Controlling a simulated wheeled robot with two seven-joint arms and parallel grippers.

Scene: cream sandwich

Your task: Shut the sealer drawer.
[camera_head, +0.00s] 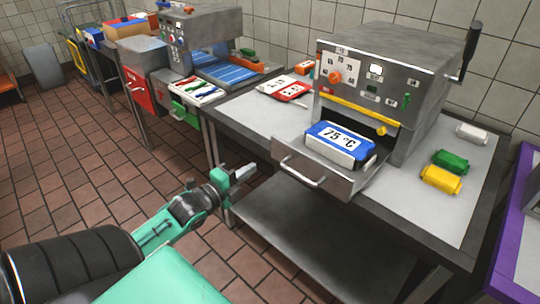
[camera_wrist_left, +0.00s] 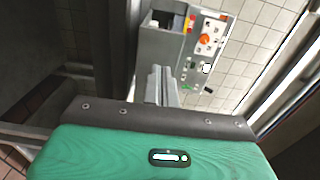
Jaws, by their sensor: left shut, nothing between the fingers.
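The sealer (camera_head: 385,85) is a grey metal box on the table in the head view, with a dial panel, a yellow bar and a dark lever at its right. Its drawer (camera_head: 312,182) is pulled out at the front, with a bar handle on its face. A blue and white block (camera_head: 337,146) marked 75 °C lies in the drawer. My left gripper (camera_head: 245,173) is shut and empty, to the left of the drawer and apart from it. In the left wrist view its fingers (camera_wrist_left: 161,86) are together, with the sealer (camera_wrist_left: 172,50) beyond. My right gripper is not in view.
Yellow (camera_head: 441,179), green (camera_head: 450,160) and white (camera_head: 472,134) packs lie right of the sealer on the table (camera_head: 410,208). A red and white card (camera_head: 284,88) lies behind left. A second machine (camera_head: 200,40) stands further left. The tiled floor before the table is open.

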